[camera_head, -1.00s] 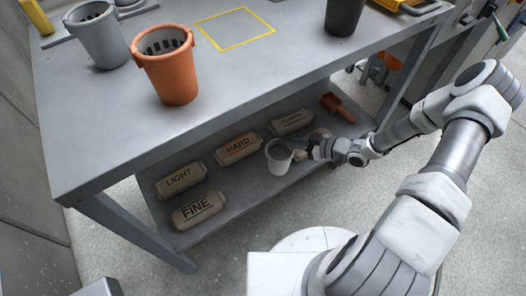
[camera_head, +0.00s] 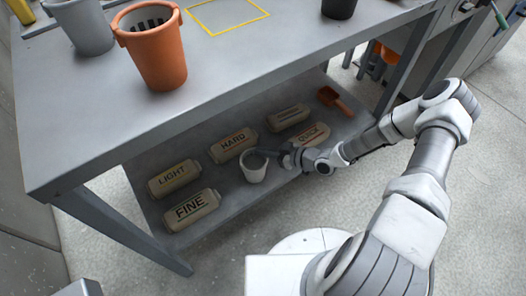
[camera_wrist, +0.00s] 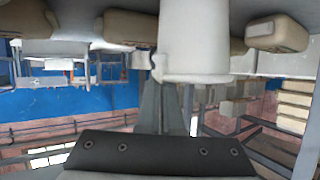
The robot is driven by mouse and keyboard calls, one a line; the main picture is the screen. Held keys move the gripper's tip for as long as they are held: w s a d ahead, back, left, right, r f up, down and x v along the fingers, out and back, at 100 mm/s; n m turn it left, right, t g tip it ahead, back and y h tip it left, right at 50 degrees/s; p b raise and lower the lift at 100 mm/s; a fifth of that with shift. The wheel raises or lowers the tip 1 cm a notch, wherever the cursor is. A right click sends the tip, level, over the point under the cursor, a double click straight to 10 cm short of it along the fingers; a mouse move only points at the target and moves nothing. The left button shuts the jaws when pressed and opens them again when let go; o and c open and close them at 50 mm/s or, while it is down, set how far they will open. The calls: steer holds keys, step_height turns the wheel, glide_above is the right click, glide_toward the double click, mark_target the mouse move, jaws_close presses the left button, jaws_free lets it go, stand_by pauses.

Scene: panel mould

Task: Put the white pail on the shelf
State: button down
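The white pail (camera_head: 254,170) is upright at the lower shelf (camera_head: 238,215) of the grey bench, in front of the HARD bag and right of the FINE bag. I cannot tell whether its base touches the shelf. My gripper (camera_head: 268,153) reaches in from the right and meets the pail's rim on its right side. In the wrist view the pail (camera_wrist: 194,45) fills the top middle, upside down, with my gripper's fingers (camera_wrist: 170,105) close together at its rim. The gripper looks shut on the pail wall; part of the fingers is hidden by the pail.
Bags marked LIGHT (camera_head: 173,178), FINE (camera_head: 192,209), HARD (camera_head: 233,145) and QUICK (camera_head: 309,135) lie on the shelf, with another bag (camera_head: 288,117) and an orange scoop (camera_head: 335,101). An orange pail (camera_head: 155,50) stands on the bench top (camera_head: 230,70) above.

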steer(key=c, duration=1.5)
jaws_free()
steer(key=shift+f, duration=0.15)
steer(key=shift+c, duration=0.2)
steer(key=o, duration=0.5)
steer(key=shift+c, duration=0.2)
steer(key=shift+r, duration=0.2)
steer(key=p+v, duration=0.3)
steer(key=v, duration=0.9)
steer(key=shift+s+f, duration=0.1)
